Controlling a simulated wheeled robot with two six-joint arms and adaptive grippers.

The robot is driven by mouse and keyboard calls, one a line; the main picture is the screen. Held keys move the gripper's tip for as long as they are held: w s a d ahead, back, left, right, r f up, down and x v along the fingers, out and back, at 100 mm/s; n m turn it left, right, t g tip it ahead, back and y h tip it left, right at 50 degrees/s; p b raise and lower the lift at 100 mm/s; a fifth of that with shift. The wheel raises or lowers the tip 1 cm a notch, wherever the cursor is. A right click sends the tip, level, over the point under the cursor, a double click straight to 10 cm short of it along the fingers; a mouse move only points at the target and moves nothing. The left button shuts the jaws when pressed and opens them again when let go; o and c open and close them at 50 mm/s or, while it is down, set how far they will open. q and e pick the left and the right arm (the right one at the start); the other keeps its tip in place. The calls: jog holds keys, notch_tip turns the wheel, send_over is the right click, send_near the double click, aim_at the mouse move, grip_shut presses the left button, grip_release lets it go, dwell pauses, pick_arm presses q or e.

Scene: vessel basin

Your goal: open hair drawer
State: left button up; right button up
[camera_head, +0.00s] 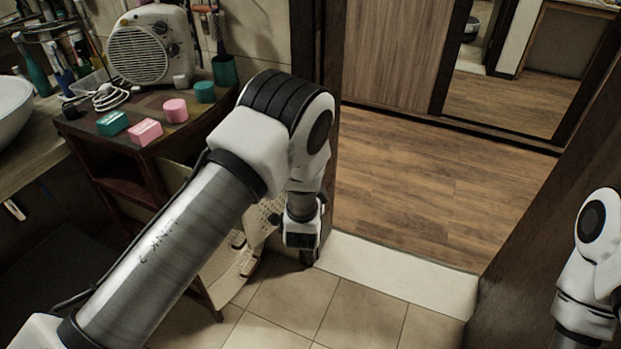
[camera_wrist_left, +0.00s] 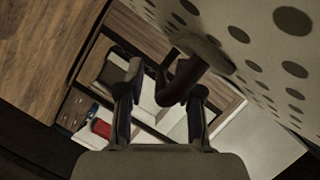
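A pale panel with round dark holes (camera_wrist_left: 262,50) fills the upper right of the left wrist view; I take it as the hair drawer's front. A dark curved handle (camera_wrist_left: 183,82) stands out from it. My left gripper (camera_wrist_left: 164,84) is open, its two fingers apart with the handle between or just beyond them; I cannot tell if they touch it. In the head view, the pale perforated front (camera_head: 262,217) shows partly behind my left arm, on the dark wooden cabinet (camera_head: 143,160). The left fingers are mostly hidden there. My right gripper is out of view.
The cabinet top carries a white heater (camera_head: 138,52), a pink jar (camera_head: 175,110) and small boxes. A white basin (camera_head: 12,105) is at the left. A doorway with a white threshold (camera_head: 400,273) lies right of my left arm. Tiled floor (camera_head: 340,310) is clear in front.

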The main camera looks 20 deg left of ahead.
pick_arm(q)
jog(key=v, duration=0.7)
jog(key=shift+s, duration=0.25)
jog(key=s+a+f+n+g+h+p, duration=0.1)
jog(key=s+a+f+n+g, duration=0.1)
jog(key=s+f+g, duration=0.35)
jog(key=s+a+f+n+g+h, duration=0.1)
jog(key=s+a+f+n+g, duration=0.15)
jog(key=s+f, duration=0.55)
jog(key=s+f+n+g+h, duration=0.1)
jog(key=s+f+n+g, duration=0.1)
jog(key=s, duration=0.8)
jog(key=s+f+n+g+h+p, duration=0.1)
jog(key=s+g, duration=0.4)
jog(key=s, duration=0.6)
jog(key=shift+s+f+n, duration=0.15)
jog(key=shift+f+n, duration=0.6)
jog(key=shift+f, duration=0.05)
